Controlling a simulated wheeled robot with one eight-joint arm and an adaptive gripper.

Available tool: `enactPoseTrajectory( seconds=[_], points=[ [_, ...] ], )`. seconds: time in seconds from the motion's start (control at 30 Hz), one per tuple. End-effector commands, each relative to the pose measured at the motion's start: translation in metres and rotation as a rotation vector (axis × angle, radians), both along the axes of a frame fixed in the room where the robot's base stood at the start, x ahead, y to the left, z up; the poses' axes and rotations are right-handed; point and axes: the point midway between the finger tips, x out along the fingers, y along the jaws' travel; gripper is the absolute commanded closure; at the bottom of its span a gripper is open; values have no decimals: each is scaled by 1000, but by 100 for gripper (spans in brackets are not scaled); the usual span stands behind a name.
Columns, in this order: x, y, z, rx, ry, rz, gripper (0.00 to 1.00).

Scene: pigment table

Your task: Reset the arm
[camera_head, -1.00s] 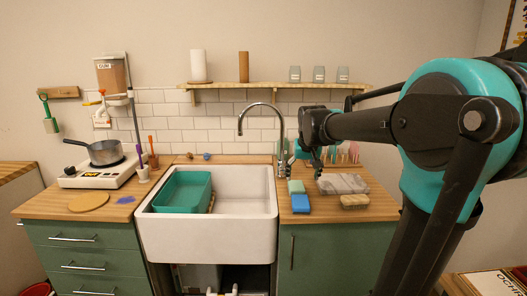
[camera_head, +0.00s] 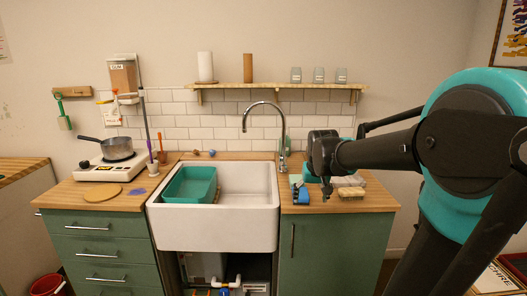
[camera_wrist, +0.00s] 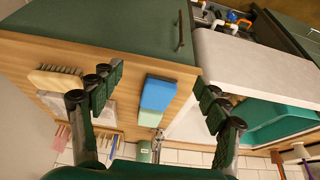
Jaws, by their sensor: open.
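My gripper (camera_head: 315,191) hangs over the worktop to the right of the sink, partly hidden behind my arm in the head view. In the wrist view my gripper (camera_wrist: 158,79) has its two black fingers spread wide apart with nothing between them. A blue block, like a sponge (camera_wrist: 158,94), lies on the wooden counter beyond the fingers, beside a pale green one (camera_wrist: 149,118). The blue block (camera_head: 302,197) is partly covered by a finger in the head view.
A white sink (camera_head: 213,228) holds a teal basin (camera_head: 190,186), with a tall faucet (camera_head: 283,135) behind it. A wooden brush (camera_head: 351,193) lies right of my gripper. A pot (camera_head: 118,149) stands on a hot plate at left. A shelf (camera_head: 275,86) runs above.

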Motion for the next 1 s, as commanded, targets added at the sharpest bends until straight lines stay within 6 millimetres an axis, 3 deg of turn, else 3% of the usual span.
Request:
enactPoseTrajectory(
  seconds=[0.27,0.5,0.6,1.0],
  points=[
    [-74,-14,-67,2,8,-2,25],
    [-168,-25,-140,2,16,-2,25],
    [-190,-27,-156,3,18,-2,25],
    [-190,-27,-156,3,18,-2,25]
  ],
)
